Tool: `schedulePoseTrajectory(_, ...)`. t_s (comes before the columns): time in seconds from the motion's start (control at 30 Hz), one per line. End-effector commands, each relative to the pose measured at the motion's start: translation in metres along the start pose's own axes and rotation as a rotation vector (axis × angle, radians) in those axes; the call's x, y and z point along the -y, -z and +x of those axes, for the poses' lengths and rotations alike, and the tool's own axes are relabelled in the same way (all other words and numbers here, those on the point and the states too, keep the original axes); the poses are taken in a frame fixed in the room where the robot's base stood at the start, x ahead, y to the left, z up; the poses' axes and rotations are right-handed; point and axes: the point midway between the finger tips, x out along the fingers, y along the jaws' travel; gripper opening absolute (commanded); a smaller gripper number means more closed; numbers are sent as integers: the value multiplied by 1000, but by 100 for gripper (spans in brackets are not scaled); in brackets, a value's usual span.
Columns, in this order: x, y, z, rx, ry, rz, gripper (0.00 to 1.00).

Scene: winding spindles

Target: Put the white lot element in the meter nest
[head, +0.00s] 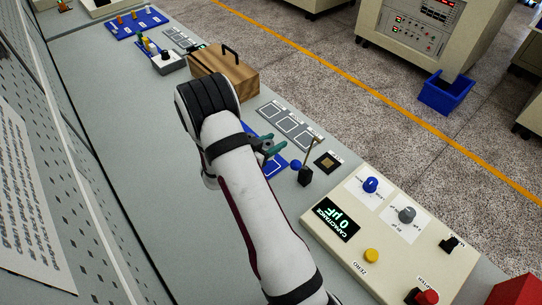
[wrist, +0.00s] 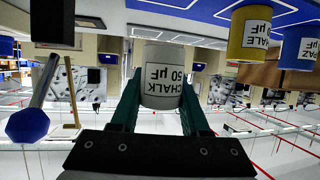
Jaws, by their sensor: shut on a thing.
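The white lot element (wrist: 162,75), a cylinder labelled "CHALK 50 µF", is between the two green fingers of my gripper (wrist: 158,100) in the wrist view. My gripper is shut on it. In the head view the green fingers of my gripper (head: 272,146) are above the bench by a blue mat; I cannot make out the white element there. The meter (head: 400,235) reads "CAPACITANCE 0 µF".
A black block (head: 306,176) with a thin lever stands between gripper and meter, near a blue knob (head: 296,164). A yellow cylinder (wrist: 250,38) and a blue cylinder (wrist: 299,47) show in the wrist view. A wooden box (head: 225,75) and outlined plates (head: 288,125) lie farther back.

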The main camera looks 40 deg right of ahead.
Motion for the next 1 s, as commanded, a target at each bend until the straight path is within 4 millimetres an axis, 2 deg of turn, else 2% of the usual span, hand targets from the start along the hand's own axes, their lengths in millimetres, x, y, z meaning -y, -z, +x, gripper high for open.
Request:
schedulePoseTrajectory(0.1, 0, -25, 10, 1, 0, -5, 0)
schedulePoseTrajectory(0.2, 0, -39, 16, 0, 0, -3, 0)
schedulePoseTrajectory(0.6, 0, -46, 19, 0, 1, -1, 0)
schedulePoseTrajectory(0.63, 0, -45, 18, 0, 1, 0, 51)
schedulePoseTrajectory(0.7, 0, -45, 18, 0, 1, 0, 64)
schedulePoseTrajectory(0.77, 0, -45, 18, 0, 1, 0, 74)
schedulePoseTrajectory(1.0, 0, -45, 18, 0, 1, 0, 76)
